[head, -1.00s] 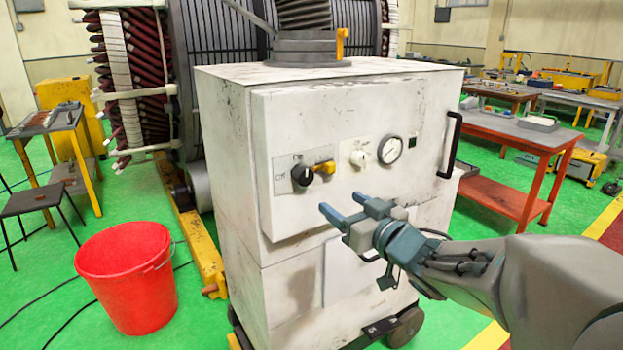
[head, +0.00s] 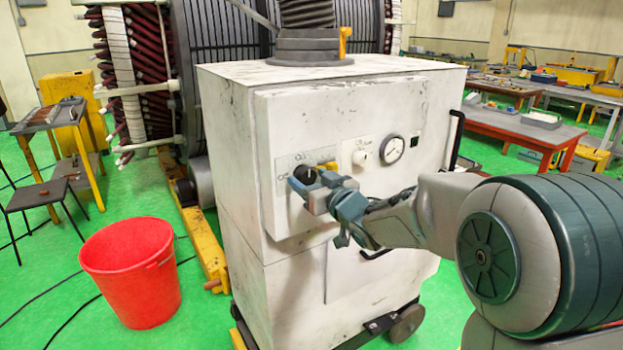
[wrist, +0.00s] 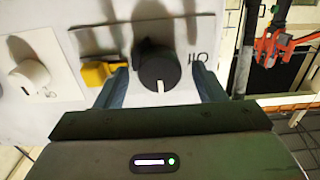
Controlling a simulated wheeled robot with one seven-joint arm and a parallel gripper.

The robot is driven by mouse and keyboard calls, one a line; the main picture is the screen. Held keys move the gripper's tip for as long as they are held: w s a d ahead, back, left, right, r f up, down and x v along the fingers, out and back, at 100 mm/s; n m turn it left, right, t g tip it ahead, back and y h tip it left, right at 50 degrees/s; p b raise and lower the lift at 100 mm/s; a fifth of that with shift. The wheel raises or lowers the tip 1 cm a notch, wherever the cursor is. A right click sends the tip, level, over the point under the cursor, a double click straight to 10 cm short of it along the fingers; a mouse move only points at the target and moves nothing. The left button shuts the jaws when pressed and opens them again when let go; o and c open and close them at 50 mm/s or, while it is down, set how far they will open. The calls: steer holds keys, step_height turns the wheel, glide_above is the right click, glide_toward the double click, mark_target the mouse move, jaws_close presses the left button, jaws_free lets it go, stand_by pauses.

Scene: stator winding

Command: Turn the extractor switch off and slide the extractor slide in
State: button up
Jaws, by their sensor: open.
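The extractor is a white scuffed cabinet (head: 290,235) in the middle of the head view. Its switch, a round black knob (head: 305,174), sits on the front plate and also shows in the wrist view (wrist: 158,68), with its white pointer mark toward the bottom of that picture. A yellow lever (head: 328,166) is beside the knob. My gripper (head: 311,181) is open at the knob, with one blue finger on each side of it in the wrist view; contact cannot be told. The slide's yellow tab (head: 345,41) stands at the grey duct collar on top.
A white knob (head: 361,158), a round gauge (head: 392,149) and a black handle (head: 453,139) are on the same front. A red bucket (head: 130,275) stands on the floor at left. Workbenches are at right. The cabinet top has free room around the collar.

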steer(key=c, duration=1)
steer(key=shift+o, duration=0.2)
steer(key=shift+f+n+b, duration=0.15)
steer(key=shift+n+b, duration=0.15)
steer(key=shift+b, duration=0.25)
steer(key=n+b, duration=0.2)
steer(key=b, duration=0.1)
steer(key=shift+f+n+b, duration=0.15)
steer(key=shift+n+b, duration=0.25)
steer(key=n+b, duration=0.8)
steer(key=n, duration=0.2)
steer(key=shift+a+b, duration=0.1)
steer(key=shift+b, duration=0.2)
steer(key=shift+n+b, duration=1.35)
steer(key=shift+n, duration=0.85)
steer(key=shift+r, duration=0.2)
